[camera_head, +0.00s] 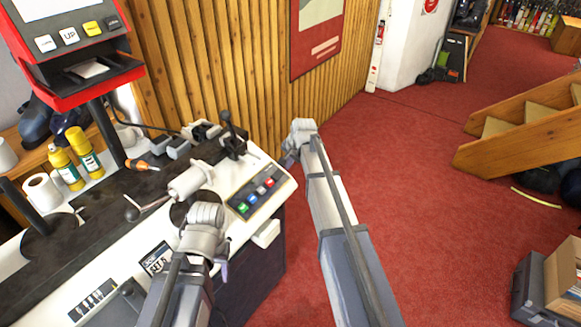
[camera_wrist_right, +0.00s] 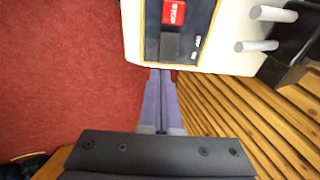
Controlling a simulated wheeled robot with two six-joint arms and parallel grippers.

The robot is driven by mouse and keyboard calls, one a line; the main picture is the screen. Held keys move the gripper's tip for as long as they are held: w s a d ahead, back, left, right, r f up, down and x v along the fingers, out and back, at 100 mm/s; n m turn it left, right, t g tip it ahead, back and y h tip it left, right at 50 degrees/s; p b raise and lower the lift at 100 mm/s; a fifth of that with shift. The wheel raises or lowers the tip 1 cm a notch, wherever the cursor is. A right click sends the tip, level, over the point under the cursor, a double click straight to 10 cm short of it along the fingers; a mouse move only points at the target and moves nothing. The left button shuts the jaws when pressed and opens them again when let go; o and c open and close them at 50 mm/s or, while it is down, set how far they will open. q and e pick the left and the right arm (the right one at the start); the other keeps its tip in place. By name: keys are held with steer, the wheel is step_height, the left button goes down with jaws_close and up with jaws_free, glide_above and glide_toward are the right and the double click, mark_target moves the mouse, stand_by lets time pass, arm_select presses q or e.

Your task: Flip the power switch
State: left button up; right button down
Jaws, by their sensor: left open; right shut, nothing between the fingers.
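A dark control panel (camera_head: 256,194) with a row of coloured buttons is on the front right of the white machine. In the right wrist view the panel (camera_wrist_right: 152,38) shows a red STOP button (camera_wrist_right: 173,12) and a dark raised block (camera_wrist_right: 171,45), probably the power switch, beside small white markings. My right gripper (camera_head: 288,160) is at the panel's far right end. Its fingers (camera_wrist_right: 160,73) are shut and empty, with tips at the panel edge, just short of the dark block; contact cannot be told. My left gripper (camera_head: 223,268) is open by the machine's front edge, its fingers mostly hidden.
A black lever (camera_head: 231,130) stands behind the panel, and a white roller handle (camera_head: 188,181) lies left of it. A red-framed screen (camera_head: 75,45), yellow bottles (camera_head: 84,152) and a paper roll (camera_head: 42,193) are further left.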

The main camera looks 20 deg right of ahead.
mark_target(282, 175)
steer(key=b+x, duration=0.3)
steer(key=x, duration=0.1)
steer(key=shift+w+f, duration=0.1)
steer(key=shift+w+d+f+y, duration=0.15)
steer(key=shift+w+f+y, duration=0.25)
steer(key=shift+w+y, duration=0.1)
steer(key=shift+s+r, duration=0.15)
steer(key=shift+s, duration=0.2)
steer(key=shift+s+a+r, duration=0.2)
steer(key=shift+s+a, duration=0.35)
steer(key=shift+a, duration=0.15)
